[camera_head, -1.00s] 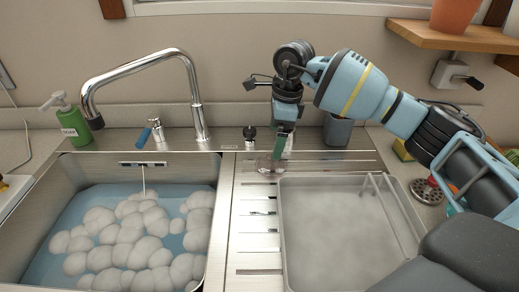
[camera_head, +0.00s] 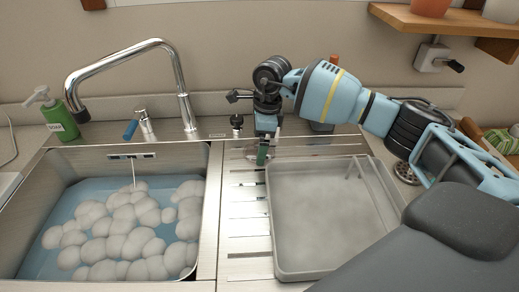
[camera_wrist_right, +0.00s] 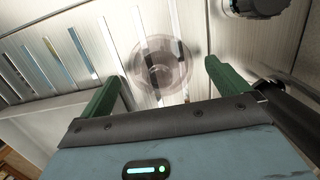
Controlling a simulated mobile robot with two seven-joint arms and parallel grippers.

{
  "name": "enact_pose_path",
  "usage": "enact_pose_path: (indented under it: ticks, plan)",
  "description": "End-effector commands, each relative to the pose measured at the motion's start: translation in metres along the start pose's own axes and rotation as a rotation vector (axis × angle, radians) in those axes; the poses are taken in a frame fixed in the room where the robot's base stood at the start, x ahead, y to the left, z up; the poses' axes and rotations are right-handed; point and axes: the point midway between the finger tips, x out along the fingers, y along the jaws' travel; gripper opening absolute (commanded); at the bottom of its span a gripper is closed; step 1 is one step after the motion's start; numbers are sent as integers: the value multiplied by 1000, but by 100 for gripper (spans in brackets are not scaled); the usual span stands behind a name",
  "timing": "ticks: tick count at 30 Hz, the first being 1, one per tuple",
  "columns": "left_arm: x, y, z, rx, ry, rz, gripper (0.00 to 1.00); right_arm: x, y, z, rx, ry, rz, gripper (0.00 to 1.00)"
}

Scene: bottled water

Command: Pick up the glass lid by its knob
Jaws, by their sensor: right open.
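The glass lid (camera_head: 252,155) is small, round and clear, and lies on the ribbed steel drainboard just behind the grey tray. It also shows in the right wrist view (camera_wrist_right: 160,52), with its rings visible through the glass; its knob is hard to make out. My right gripper (camera_head: 263,160) points down at the lid, its green fingers partly covering it in the head view. In the right wrist view the fingers (camera_wrist_right: 163,76) are apart, with the lid seen in the gap between them and nothing held. My left gripper is out of view.
A grey rectangular tray (camera_head: 279,235) sits on the drainboard in front of the lid. A foam-filled sink (camera_head: 210,180) with a chrome tap (camera_head: 184,95) is on the left. A dark fixture (camera_head: 237,122) stands behind the lid. A wooden shelf (camera_head: 440,22) hangs upper right.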

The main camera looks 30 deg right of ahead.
Motion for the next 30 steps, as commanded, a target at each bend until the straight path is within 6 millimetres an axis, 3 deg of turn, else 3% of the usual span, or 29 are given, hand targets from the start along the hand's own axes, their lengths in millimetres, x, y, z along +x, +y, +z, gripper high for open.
enact_pose_path:
  ticks: [4, 11, 21, 30]
  plan:
    - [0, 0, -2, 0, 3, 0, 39, 12, 0, 0, 1, -1, 0, 100]
    - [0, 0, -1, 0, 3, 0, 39, 13, 0, 0, 0, 0, 0, 100]
    - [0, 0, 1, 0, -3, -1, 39, 12, 0, 0, 0, 0, 0, 57]
    - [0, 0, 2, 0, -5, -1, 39, 11, 0, 0, 0, -1, -1, 57]
